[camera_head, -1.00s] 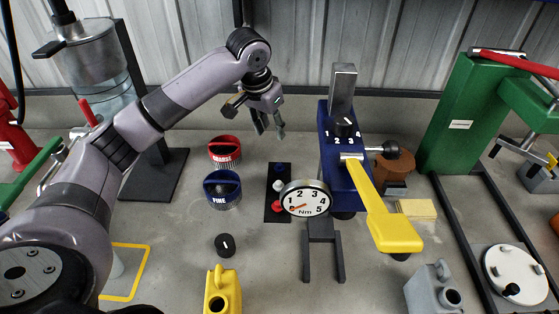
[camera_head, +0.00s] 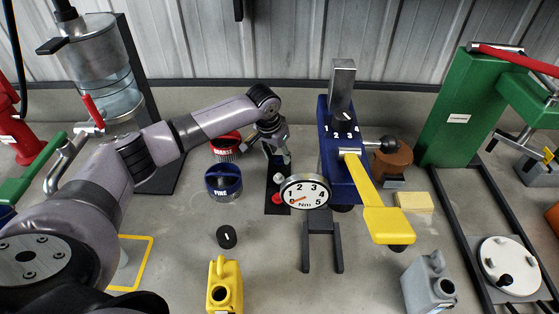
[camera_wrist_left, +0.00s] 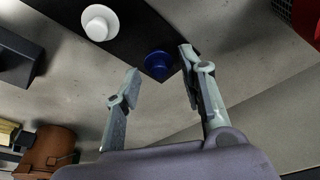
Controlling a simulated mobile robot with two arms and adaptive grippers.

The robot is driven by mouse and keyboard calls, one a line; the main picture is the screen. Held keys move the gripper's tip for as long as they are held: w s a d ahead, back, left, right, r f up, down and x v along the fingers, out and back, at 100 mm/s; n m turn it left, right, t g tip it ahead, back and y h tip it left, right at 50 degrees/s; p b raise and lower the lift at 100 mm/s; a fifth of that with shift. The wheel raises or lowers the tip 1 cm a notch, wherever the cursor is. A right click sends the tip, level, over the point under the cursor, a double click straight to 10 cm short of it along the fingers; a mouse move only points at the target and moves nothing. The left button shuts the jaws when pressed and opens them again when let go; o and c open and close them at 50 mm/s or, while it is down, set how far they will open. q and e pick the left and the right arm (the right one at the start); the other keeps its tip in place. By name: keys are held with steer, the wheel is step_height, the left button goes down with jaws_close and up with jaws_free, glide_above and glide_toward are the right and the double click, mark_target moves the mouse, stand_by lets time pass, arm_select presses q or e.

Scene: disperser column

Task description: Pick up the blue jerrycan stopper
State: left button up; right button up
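The blue jerrycan stopper (camera_wrist_left: 157,64) lies on the end of a black strip (camera_wrist_left: 150,22) in the left wrist view. A white stopper (camera_wrist_left: 99,22) sits beside it on the same strip. My left gripper (camera_wrist_left: 160,80) is open, with its fingertips on either side of the blue stopper in the picture; I see no contact. In the head view my left gripper (camera_head: 279,153) is over the far end of the strip and hides the blue stopper. The white stopper (camera_head: 279,180) and a red stopper (camera_head: 278,198) show nearer. My right gripper is not in view.
The red filter cap (camera_head: 225,147) and blue "FINE" cap (camera_head: 223,183) stand left of the strip. The gauge (camera_head: 305,194) and blue press with a yellow lever (camera_head: 385,222) stand close on the right. A yellow jerrycan (camera_head: 224,286) is in front.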

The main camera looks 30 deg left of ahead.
arm_select(q)
steer(key=shift+w+f, duration=0.15)
steer(key=shift+f, duration=0.3)
steer(key=shift+c, duration=0.2)
steer(key=c, duration=0.6)
steer(key=shift+c, duration=0.2)
